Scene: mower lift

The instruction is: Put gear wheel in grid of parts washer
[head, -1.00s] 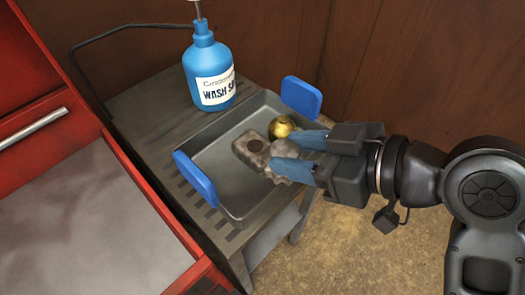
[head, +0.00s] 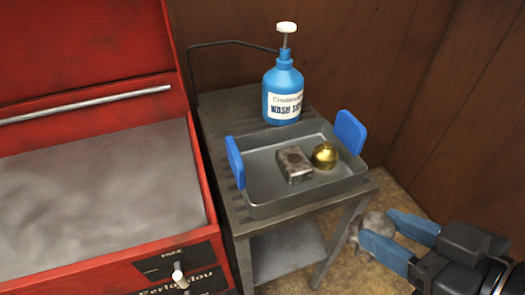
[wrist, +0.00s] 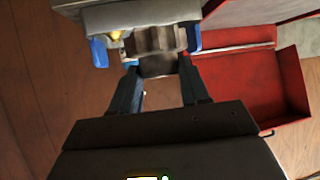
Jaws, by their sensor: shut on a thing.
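My gripper (head: 379,228) is at the lower right of the head view, shut on a mottled grey gear wheel (head: 373,229). It holds the wheel outside the tray, to the right of the cart and in front of the tan floor. In the wrist view the dark wheel (wrist: 158,62) shows between the fingertips, with the tray beyond it. The red parts washer (head: 100,278) stands at the left with its lid raised. Its inside is a mottled grey surface (head: 95,195) with nothing on it. I cannot make out a grid pattern.
A grey tray (head: 262,208) with blue handles sits on a slatted metal cart (head: 222,130). It holds a grimy block (head: 294,165) and a brass dome-shaped part (head: 325,156). A blue pump bottle (head: 283,90) stands behind it. The washer's front has a knob (head: 178,276).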

